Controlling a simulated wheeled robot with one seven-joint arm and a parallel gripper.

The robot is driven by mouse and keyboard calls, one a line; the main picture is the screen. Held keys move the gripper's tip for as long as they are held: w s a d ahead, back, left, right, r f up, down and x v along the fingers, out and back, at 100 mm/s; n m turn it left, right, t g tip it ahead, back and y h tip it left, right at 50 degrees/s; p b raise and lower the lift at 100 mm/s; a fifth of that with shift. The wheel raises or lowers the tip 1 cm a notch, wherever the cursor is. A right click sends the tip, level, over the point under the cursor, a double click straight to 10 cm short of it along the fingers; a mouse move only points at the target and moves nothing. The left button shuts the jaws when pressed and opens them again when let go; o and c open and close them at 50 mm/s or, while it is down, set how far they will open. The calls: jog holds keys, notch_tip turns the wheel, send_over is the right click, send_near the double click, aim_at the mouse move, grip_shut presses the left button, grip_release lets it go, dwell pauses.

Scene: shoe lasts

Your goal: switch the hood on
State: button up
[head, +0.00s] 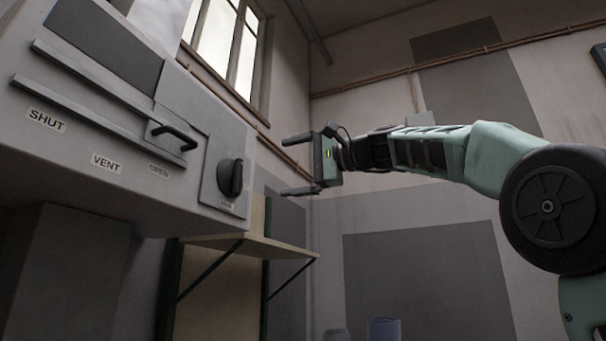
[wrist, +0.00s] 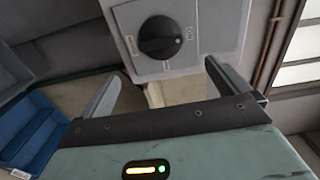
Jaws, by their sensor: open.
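The hood (head: 75,130) is a grey metal housing at the left of the head view. On its right end is a plate with a round black rotary knob (head: 231,177); a small label under it is too small to read. The knob shows at the top middle of the wrist view (wrist: 160,38), with markings around it that I cannot read surely. My gripper (head: 284,166) is open and empty, to the right of the knob in the head view and apart from it. In the wrist view its two fingers (wrist: 165,85) are spread below the knob.
A sliding damper with a black handle (head: 175,135) sits by labels SHUT, VENT and OPEN, left of the knob. A shelf on brackets (head: 262,244) is below. Blue bins (wrist: 35,130) show at left in the wrist view. A window (head: 228,42) is above.

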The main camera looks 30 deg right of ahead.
jog(key=shift+v, duration=1.2)
